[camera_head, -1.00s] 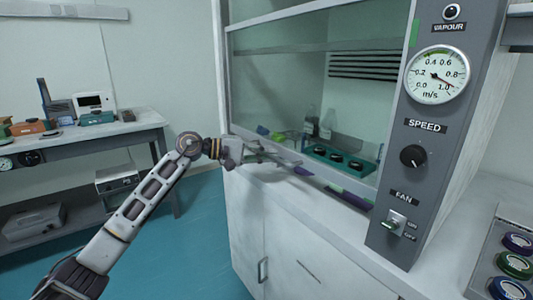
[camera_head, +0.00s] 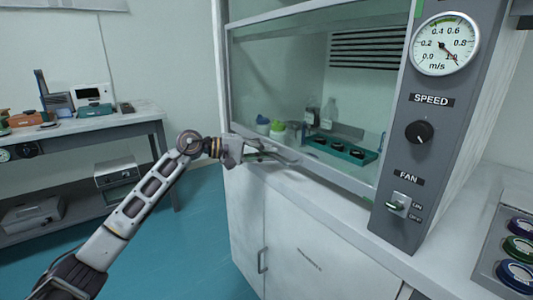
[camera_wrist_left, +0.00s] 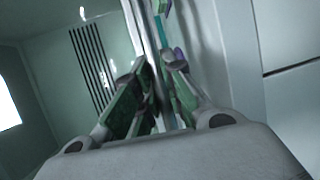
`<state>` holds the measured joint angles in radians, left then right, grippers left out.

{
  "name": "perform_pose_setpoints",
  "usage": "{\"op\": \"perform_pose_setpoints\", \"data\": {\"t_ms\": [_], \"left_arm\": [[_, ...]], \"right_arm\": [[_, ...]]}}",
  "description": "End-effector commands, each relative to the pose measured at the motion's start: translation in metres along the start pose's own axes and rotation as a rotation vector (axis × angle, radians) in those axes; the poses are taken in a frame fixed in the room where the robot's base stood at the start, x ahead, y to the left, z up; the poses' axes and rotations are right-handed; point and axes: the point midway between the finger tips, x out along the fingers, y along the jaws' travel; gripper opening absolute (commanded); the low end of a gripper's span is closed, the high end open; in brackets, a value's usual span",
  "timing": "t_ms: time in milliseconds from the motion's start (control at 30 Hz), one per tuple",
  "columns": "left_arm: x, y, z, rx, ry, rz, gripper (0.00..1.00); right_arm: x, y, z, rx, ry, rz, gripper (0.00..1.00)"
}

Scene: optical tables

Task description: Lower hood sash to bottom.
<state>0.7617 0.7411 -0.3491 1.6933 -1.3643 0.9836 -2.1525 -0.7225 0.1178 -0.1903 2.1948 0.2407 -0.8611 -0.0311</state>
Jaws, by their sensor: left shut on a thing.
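The fume hood's glass sash (camera_head: 275,75) shows in the head view, with its pale lower rail (camera_head: 345,178) low across the front, close to the hood's sill. I cannot tell whether a gap is left beneath it. My left gripper (camera_head: 280,154) reaches in from the left and is shut at the left part of this lower edge. In the left wrist view my left gripper (camera_wrist_left: 158,95) has its green-padded fingers closed around a narrow edge that runs away from the camera. The fingers hide the part held. My right gripper is not in view.
Inside the hood are a teal tray (camera_head: 362,156), bottles (camera_head: 328,113) and lidded containers (camera_head: 278,131). A grey control panel (camera_head: 425,160) with gauge, speed knob and fan switch stands right of the opening. A bench (camera_head: 130,121) with instruments stands left, with open floor between.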

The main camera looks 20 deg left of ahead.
Motion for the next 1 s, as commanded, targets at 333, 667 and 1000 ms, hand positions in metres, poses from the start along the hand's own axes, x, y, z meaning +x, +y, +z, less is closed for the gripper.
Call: {"op": "perform_pose_setpoints", "data": {"t_ms": [333,667,1000], "left_arm": [[0.000,-0.001,0.000,0.000,-0.001,-0.001,0.34],[-0.004,-0.001,0.000,0.000,0.001,-0.001,0.34],[-0.036,-0.001,-0.001,0.000,0.002,-0.002,0.34]], "right_arm": [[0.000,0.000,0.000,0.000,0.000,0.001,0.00],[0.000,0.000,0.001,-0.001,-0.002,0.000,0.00],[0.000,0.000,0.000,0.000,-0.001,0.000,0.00]]}}
